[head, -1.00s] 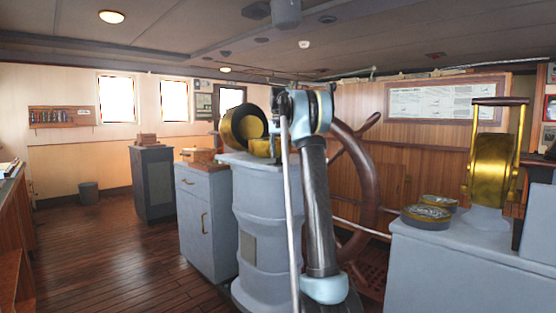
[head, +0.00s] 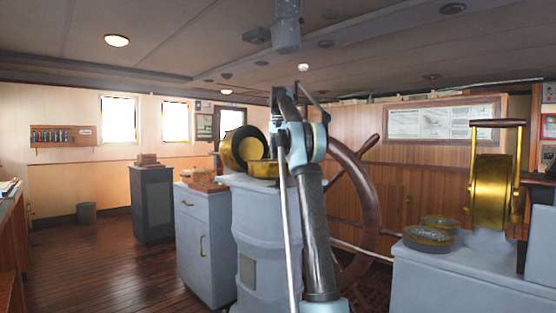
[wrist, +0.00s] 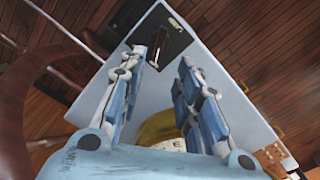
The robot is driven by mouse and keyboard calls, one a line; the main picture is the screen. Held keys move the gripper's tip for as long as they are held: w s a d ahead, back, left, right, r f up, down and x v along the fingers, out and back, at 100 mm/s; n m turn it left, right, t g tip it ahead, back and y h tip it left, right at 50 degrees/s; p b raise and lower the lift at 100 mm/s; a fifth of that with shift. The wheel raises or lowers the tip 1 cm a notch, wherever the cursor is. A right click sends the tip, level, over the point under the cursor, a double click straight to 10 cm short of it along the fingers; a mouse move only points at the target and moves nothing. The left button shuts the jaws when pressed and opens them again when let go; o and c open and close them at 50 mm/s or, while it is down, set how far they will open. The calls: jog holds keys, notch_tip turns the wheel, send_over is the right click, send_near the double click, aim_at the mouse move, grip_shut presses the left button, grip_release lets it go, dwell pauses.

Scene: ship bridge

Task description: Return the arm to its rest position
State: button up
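My arm (head: 318,235) stands upright in the middle of the head view, in front of the grey pedestal and the ship's wheel. Its upper links fold up and away near the top of the wheel. My gripper cannot be made out clearly there. In the wrist view my gripper (wrist: 161,62) shows two blue and grey fingers spread apart, with nothing held between their tips. Below it lie a pale grey cabinet top with a black panel (wrist: 160,42) and part of a round brass instrument (wrist: 160,128), partly hidden by the fingers.
The wooden wheel (head: 368,195) is close behind my arm. A grey pedestal (head: 262,235) with a brass instrument (head: 238,147) stands left of it. A grey console (head: 450,280) with a brass telegraph (head: 492,185) is at right. Floor (head: 95,255) at left is clear.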

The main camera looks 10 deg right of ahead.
jog(key=shift+s, duration=0.1)
jog(key=s+f+n, duration=0.1)
jog(key=s+f, duration=0.3)
jog(key=s, duration=0.6)
jog(key=s+f+n+t, duration=0.1)
jog(key=s+f, duration=0.2)
jog(key=s, duration=0.6)
jog(key=s+f+n, duration=0.1)
jog(key=s+f, duration=0.3)
jog(key=s, duration=0.6)
jog(key=s+f+n, duration=0.1)
jog(key=s+f, duration=1.3)
jog(key=f, duration=0.2)
jog(key=s+f+t, duration=0.1)
jog(key=s+f, duration=1.2)
jog(key=f, duration=0.3)
jog(key=shift+s+n, duration=0.35)
jog(key=shift+n, duration=0.05)
